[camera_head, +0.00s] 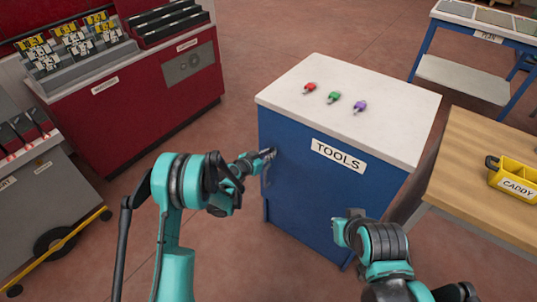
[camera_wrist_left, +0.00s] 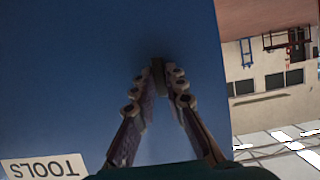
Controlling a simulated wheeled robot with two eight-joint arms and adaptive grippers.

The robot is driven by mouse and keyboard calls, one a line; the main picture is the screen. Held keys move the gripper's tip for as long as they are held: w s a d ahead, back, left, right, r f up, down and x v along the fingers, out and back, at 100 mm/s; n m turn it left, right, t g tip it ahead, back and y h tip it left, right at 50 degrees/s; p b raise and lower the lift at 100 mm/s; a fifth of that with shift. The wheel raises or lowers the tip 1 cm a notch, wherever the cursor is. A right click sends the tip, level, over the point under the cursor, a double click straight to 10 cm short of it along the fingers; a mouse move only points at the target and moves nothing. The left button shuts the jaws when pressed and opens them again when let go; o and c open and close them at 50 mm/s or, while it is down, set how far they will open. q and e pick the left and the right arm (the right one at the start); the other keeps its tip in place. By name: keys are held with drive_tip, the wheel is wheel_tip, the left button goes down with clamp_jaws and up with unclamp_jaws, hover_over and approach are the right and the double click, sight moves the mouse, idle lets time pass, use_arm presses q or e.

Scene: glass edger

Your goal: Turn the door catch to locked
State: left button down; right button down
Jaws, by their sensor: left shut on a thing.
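The blue tools cabinet (camera_head: 330,195) with a white top stands in the middle of the head view. My left gripper (camera_head: 266,155) reaches its door front near the upper left edge. In the left wrist view, my left gripper (camera_wrist_left: 160,85) is shut on the door catch (camera_wrist_left: 158,68), a small dark bar that stands upright in that picture. The fingers hide part of the catch, and I cannot tell whether it is at locked.
Red, green (camera_head: 333,97) and purple pieces lie on the cabinet top. A vertical handle (camera_head: 265,178) is just below my left gripper. A wooden table (camera_head: 470,170) with a yellow caddy (camera_head: 514,178) stands right. A red rack cabinet (camera_head: 140,110) stands left, with open floor between.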

idle(0.4)
use_arm(q)
drive_tip(key=c, duration=1.6)
unclamp_jaws()
drive_tip(key=shift+d+f, duration=0.1)
drive_tip(key=shift+o, duration=0.2)
drive_tip(key=v, duration=1.2)
drive_tip(key=s+a+r+n+g+y, duration=0.2)
drive_tip(key=s+a+r+y, duration=0.1)
drive_tip(key=s+r, duration=0.55)
drive_tip(key=s+a+r+n+g+y, duration=0.1)
drive_tip(key=s+a+r+n+y, duration=0.25)
drive_tip(key=s, duration=0.85)
drive_tip(key=s+a+n+g+y, duration=0.1)
drive_tip(key=s+a, duration=0.4)
drive_tip(key=s, duration=0.5)
drive_tip(key=shift+r+n, duration=0.35)
drive_tip(key=shift+r, duration=0.1)
